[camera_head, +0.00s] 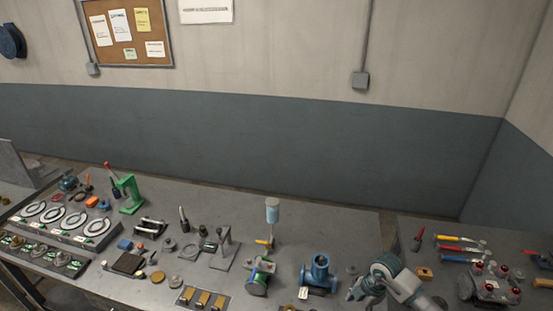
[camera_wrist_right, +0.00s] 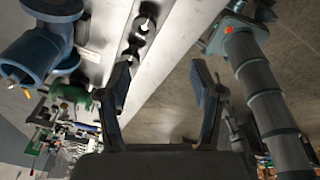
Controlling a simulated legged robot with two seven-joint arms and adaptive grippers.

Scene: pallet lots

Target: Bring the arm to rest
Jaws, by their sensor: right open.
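My right arm (camera_head: 395,280) comes in from the bottom edge, right of centre, in the head view. It is bent over the front part of the bench near a blue pipe fitting (camera_head: 318,275). In the right wrist view my right gripper (camera_wrist_right: 165,78) has its two dark fingers spread wide, with nothing between them. Past the fingers show a pale bench edge and the floor. The blue fitting (camera_wrist_right: 38,48) also shows there at the upper left, apart from the fingers. My left gripper is not seen in the head view.
Tools (camera_head: 460,245) and a red-knobbed fixture (camera_head: 490,285) lie at the right. The bench's back right is clear.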

